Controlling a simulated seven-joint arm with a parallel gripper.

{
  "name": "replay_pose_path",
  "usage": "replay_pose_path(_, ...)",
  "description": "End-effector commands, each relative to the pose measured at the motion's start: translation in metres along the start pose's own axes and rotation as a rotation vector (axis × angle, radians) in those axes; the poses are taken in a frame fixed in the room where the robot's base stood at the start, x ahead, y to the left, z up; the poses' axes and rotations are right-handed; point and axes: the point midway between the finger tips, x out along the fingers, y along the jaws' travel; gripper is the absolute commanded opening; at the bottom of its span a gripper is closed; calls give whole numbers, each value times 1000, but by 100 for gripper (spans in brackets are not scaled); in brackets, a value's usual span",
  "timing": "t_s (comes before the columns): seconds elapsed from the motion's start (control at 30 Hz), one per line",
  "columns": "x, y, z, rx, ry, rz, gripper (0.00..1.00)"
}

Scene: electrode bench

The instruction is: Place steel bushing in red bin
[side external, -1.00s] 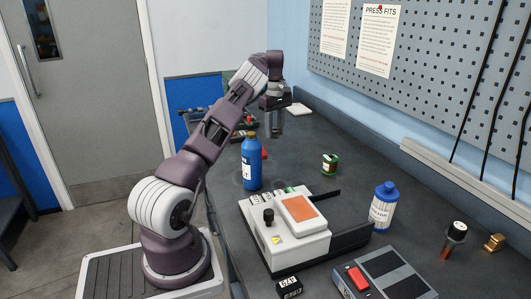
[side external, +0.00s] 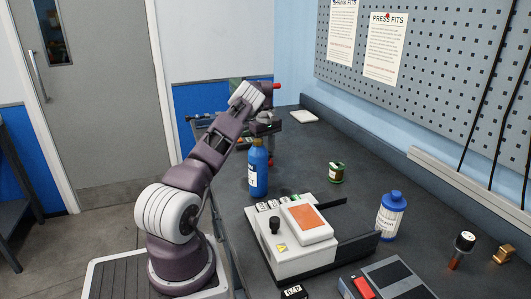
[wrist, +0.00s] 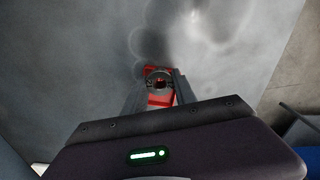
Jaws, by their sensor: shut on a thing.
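The steel bushing (wrist: 158,76) shows in the wrist view as a small metal ring between the fingers of my gripper (wrist: 157,84). My gripper is shut on it. The red bin (wrist: 161,99) lies directly beneath in that view, with red showing on both sides of the bushing. I cannot tell the height of the bushing above the bin.
A white device with an orange plate (side external: 306,223) stands in front of the bottle. The bench between the can and the wall is clear.

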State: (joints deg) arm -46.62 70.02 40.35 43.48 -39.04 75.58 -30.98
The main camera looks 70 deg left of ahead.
Motion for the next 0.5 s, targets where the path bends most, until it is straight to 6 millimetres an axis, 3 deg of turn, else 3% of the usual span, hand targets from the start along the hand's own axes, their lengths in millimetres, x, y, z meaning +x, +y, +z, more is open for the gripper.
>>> replay_pose_path(0.27,8,0,0,-1,-1,-1,0)
replay_pose_path(0.3,9,0,0,-1,-1,-1,37)
replay_pose_path(0.4,8,0,0,-1,0,-1,55)
replay_pose_path(0.5,8,0,0,-1,0,-1,55)
